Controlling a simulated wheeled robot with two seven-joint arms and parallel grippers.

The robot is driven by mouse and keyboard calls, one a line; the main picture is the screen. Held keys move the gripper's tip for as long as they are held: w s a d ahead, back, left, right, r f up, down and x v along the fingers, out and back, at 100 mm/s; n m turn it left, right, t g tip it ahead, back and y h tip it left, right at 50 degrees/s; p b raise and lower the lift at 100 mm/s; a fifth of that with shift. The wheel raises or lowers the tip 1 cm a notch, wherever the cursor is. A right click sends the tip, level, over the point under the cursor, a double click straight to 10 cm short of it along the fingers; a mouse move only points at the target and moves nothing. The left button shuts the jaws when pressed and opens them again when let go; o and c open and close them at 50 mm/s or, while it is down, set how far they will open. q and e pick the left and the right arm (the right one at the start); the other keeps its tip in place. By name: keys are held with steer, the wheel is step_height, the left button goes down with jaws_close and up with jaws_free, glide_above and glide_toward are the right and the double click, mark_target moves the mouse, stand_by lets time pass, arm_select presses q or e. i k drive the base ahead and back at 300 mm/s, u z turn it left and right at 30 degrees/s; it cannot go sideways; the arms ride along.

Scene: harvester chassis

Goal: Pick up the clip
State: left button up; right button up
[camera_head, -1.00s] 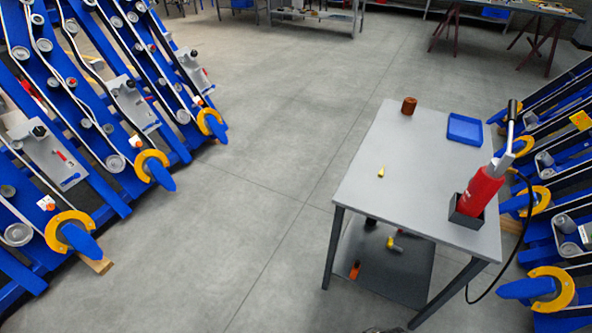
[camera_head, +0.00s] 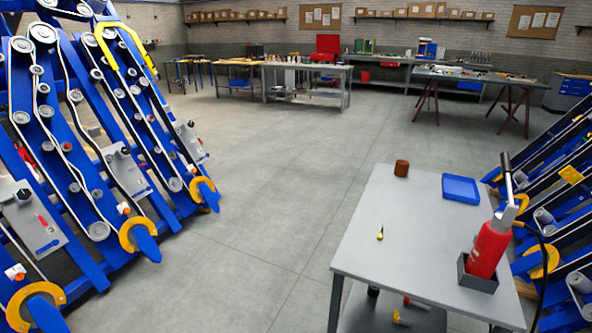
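A small yellow piece (camera_head: 380,234) with a dark part lies on the grey table (camera_head: 371,262) at the right. It may be the clip, but it is too small to tell. A red tool with a grey handle (camera_head: 489,250) stands upright in a dark square holder (camera_head: 478,276) at the table's right side. A blue tray (camera_head: 460,189) and a brown cylinder (camera_head: 401,168) are at the table's far end. Neither of my grippers is in view.
Blue harvester chassis (camera_head: 98,150) with belts and yellow tips fill the left; more blue chassis (camera_head: 556,190) stand at the right. Open floor (camera_head: 230,270) lies between. The table's lower shelf (camera_head: 390,318) holds several small items. Workbenches (camera_head: 310,85) stand at the back.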

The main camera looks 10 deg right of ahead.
mark_target(380, 236)
steer(key=z, duration=0.5)
steer(key=k, duration=0.6)
steer(key=z, duration=1.15)
steer(key=i, duration=1.1)
steer(key=z, duration=0.25)
